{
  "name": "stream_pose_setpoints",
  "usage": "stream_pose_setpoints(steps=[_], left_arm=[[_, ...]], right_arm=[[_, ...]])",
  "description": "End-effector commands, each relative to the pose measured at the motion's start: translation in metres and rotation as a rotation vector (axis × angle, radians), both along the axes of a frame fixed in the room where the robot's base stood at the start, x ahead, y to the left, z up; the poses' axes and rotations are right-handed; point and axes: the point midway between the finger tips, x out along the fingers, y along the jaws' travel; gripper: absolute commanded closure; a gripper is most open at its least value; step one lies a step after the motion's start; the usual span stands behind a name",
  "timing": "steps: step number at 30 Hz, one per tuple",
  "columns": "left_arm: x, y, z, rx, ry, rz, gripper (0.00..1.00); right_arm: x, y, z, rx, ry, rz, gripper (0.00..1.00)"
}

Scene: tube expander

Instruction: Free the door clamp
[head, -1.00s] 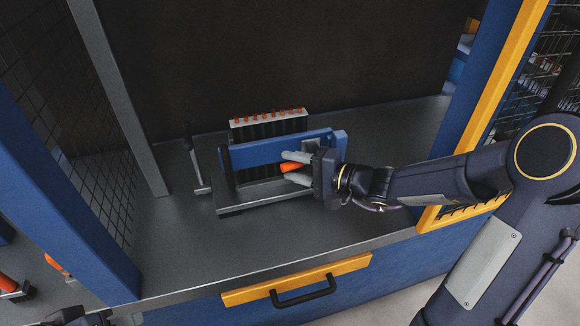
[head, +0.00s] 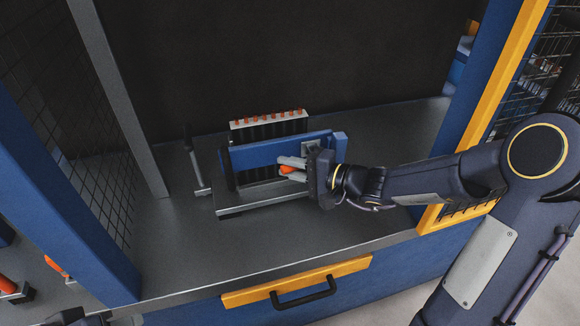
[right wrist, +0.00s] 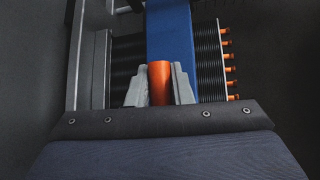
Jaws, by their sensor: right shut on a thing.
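The door clamp has an orange handle (head: 288,170), which also shows in the right wrist view (right wrist: 159,82). It sits in front of the blue door bar (head: 262,153). A small grey plate (head: 310,147) shows on the bar just above my gripper. My right gripper (head: 290,166) is shut on the orange handle, one grey finger on each side of it in the right wrist view (right wrist: 159,88). The gripper hides the base of the clamp. A dark piece at the lower left edge of the head view may be my left gripper; its fingers do not show.
A finned block with orange-tipped tubes (head: 268,120) stands behind the bar, on a grey base. A grey lever (head: 194,165) stands to its left. Blue posts and mesh flank the bay. A yellow drawer front (head: 297,280) is below. The grey deck is clear in front.

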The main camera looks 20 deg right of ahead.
Motion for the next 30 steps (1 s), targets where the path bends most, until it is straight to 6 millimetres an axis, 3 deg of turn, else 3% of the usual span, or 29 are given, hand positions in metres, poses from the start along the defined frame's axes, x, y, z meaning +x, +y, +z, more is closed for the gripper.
stream_pose_setpoints(steps=[12, 22, 23, 24, 27, 30], left_arm=[[0.000, 0.000, 0.008, 0.000, 0.000, 0.000, 0.64], [0.000, 0.000, 0.008, 0.000, 0.000, 0.000, 0.64], [0.000, 0.000, 0.008, 0.000, 0.000, 0.000, 0.64], [0.000, 0.000, 0.008, 0.000, 0.000, 0.000, 0.64], [0.000, 0.000, 0.008, 0.000, 0.000, 0.000, 0.64], [0.000, 0.000, 0.008, 0.000, 0.000, 0.000, 0.64]], right_arm=[[-0.016, -0.005, 0.001, 0.001, -0.003, 0.244, 1.00], [-0.017, -0.005, 0.000, 0.001, 0.000, 0.262, 1.00], [-0.017, -0.005, 0.000, 0.001, 0.000, 0.261, 0.79], [-0.017, -0.005, 0.000, 0.001, 0.000, 0.261, 0.74], [-0.017, -0.005, 0.000, 0.000, 0.001, 0.261, 0.61], [-0.017, -0.005, 0.000, 0.000, 0.001, 0.260, 0.59]])
